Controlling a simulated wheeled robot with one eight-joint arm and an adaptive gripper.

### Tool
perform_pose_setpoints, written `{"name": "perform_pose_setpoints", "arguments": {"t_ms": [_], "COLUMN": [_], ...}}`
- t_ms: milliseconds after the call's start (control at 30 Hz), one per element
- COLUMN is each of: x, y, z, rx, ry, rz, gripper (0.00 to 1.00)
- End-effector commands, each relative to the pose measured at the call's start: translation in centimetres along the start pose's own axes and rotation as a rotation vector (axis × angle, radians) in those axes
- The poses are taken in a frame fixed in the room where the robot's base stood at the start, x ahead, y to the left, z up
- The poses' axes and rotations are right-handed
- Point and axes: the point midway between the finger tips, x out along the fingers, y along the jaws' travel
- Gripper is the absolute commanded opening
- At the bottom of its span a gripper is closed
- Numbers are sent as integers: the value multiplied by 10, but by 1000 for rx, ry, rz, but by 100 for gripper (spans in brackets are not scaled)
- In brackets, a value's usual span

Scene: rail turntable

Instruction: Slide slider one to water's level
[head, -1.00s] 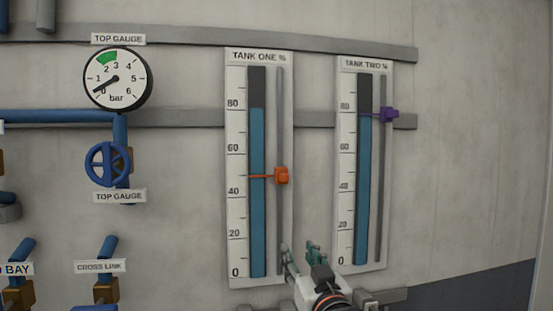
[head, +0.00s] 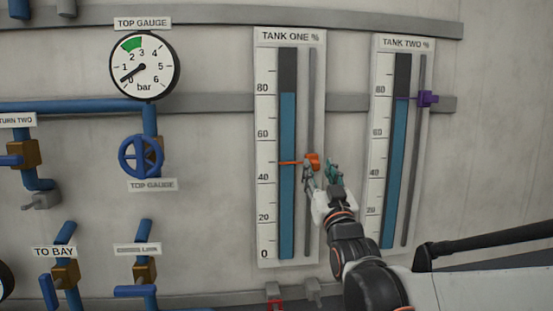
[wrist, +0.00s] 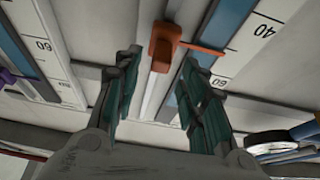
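Slider one is an orange knob (head: 313,162) with a thin pointer on the tank one gauge (head: 262,200). Its pointer sits a little above the 40 label. The blue water column (head: 287,210) of tank one tops out just below the 80 label, well above the pointer. My gripper (head: 321,172) is just below and right of the knob, its fingers apart. In the wrist view, the orange knob (wrist: 161,48) shows between and just beyond the open fingertips (wrist: 160,68). I see no clear contact.
The tank two gauge (head: 378,160) stands to the right, with a purple slider (head: 428,98) near its water top. A pressure gauge (head: 145,66), a blue valve wheel (head: 141,156) and pipes are on the left. The slider rail (head: 311,100) above the orange knob is clear.

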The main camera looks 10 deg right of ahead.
Motion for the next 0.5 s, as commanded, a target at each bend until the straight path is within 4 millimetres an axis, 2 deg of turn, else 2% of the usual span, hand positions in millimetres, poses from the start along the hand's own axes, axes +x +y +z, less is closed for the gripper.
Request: {"name": "perform_pose_setpoints", "arguments": {"t_ms": [33,200,500], "x": [11,33,46], "y": [0,0,0], "z": [-1,-1,0], "rx": [0,0,0], "ry": [0,0,0], "rz": [0,0,0], "gripper": [38,38,38]}}
